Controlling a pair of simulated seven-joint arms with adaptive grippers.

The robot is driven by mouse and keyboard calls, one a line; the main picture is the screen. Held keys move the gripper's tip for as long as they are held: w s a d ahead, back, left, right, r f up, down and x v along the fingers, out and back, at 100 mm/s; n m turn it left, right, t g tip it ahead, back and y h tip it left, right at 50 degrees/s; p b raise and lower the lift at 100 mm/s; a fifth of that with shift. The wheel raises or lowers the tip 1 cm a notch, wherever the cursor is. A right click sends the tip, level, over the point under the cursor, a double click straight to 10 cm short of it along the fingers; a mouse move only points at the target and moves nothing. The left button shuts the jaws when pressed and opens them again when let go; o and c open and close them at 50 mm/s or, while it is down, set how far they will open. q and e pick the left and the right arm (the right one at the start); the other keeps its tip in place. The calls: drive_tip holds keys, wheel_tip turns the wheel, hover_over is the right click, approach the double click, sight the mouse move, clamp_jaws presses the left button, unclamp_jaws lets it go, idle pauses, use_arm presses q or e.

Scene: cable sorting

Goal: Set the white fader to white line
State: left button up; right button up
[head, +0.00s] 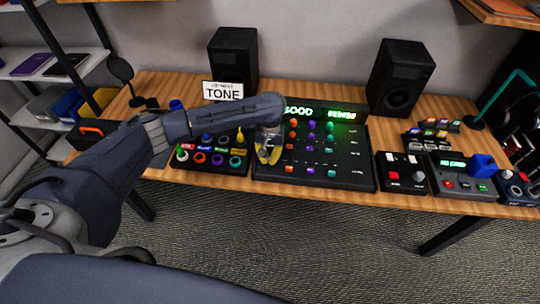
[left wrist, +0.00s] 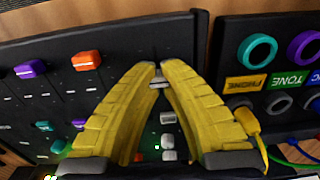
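The black mixer panel (head: 345,165) on the desk carries rows of coloured caps. My left gripper (head: 268,159) is over its left edge, fingers pointing down. In the left wrist view its yellow fingers (left wrist: 159,68) come close together at the tips. A small pale piece (left wrist: 159,83) shows between them; I cannot tell if it is the white fader's cap or a line, or if it is gripped. Several grey-white caps (left wrist: 168,117) lie in the same column, nearer the wrist. The fingers partly hide that column. My right gripper is not in view.
A knob and cable box (head: 210,158) with coloured rings stands just left of the panel. A TONE sign (head: 222,91) is behind it. Orange (left wrist: 86,60) and purple (left wrist: 30,68) caps sit beside the fingers. A small black box (head: 404,174) stands right of the panel.

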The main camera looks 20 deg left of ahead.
use_arm(q)
drive_tip(key=shift+o, duration=1.4)
wheel_tip(320, 180, up, 9)
drive_tip(key=w, duration=0.1)
drive_tip(key=shift+w+t, duration=0.15)
drive_tip(key=shift+t, duration=0.15)
drive_tip(key=shift+a+r, duration=0.15)
drive_tip(key=shift+r, duration=1.15)
